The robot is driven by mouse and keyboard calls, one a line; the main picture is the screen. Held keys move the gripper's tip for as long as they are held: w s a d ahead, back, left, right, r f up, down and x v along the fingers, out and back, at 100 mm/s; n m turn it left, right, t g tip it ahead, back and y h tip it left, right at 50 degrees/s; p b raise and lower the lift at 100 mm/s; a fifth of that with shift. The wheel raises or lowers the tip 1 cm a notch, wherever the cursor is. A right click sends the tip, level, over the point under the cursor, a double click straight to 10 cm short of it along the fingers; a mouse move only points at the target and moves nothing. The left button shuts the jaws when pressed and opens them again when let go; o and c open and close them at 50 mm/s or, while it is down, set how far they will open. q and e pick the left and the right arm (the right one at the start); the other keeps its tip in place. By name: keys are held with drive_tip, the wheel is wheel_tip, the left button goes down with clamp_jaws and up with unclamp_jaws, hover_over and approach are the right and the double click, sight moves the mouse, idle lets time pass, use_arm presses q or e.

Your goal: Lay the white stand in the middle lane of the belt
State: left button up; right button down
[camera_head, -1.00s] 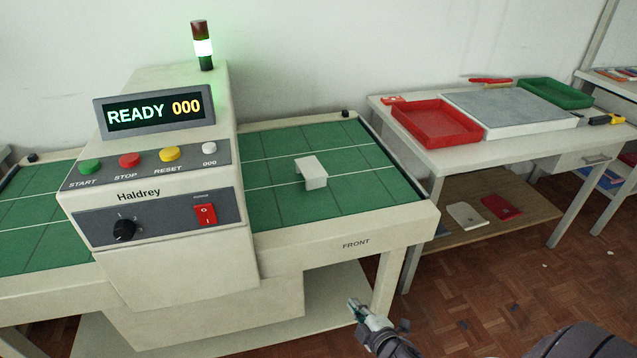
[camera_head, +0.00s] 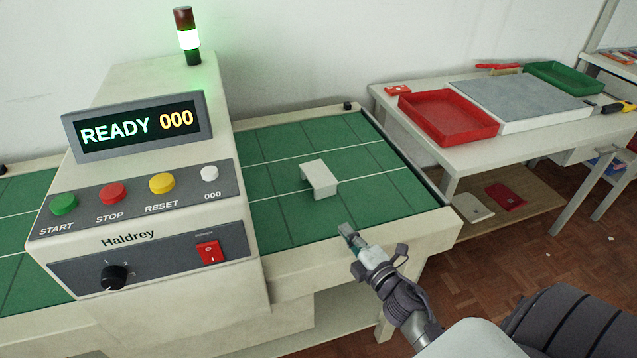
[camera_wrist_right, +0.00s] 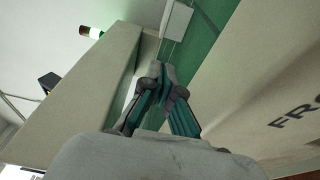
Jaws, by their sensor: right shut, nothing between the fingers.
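The white stand (camera_head: 319,176) is a small bench shape standing on its legs on the green belt (camera_head: 285,228), right of the machine. Its front leg reaches past the nearer white lane line into the near lane. My left gripper is out of view.
The machine (camera_head: 140,235) with its READY display (camera_head: 138,127) and buttons borders the belt on the left. A side table (camera_head: 480,155) at the right holds a red tray (camera_head: 447,117), a grey-topped board (camera_head: 520,100) and a green tray (camera_head: 563,77). The belt around the stand is clear.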

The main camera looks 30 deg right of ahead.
drive_tip(key=shift+w, duration=0.7)
approach(324, 188)
drive_tip(key=a, duration=0.1)
drive_tip(key=w+a, duration=0.1)
drive_tip(key=shift+a+r+p, duration=0.15)
drive_tip(key=shift+a+p, duration=0.2)
drive_tip(key=shift+p, duration=0.05)
drive_tip(key=w, duration=0.3)
drive_tip(key=shift+w, duration=0.3)
drive_tip(key=shift+w+d, duration=0.7)
drive_tip(key=shift+d, duration=0.3)
drive_tip(key=shift+w+d, duration=0.45)
drive_tip(key=shift+d, duration=0.1)
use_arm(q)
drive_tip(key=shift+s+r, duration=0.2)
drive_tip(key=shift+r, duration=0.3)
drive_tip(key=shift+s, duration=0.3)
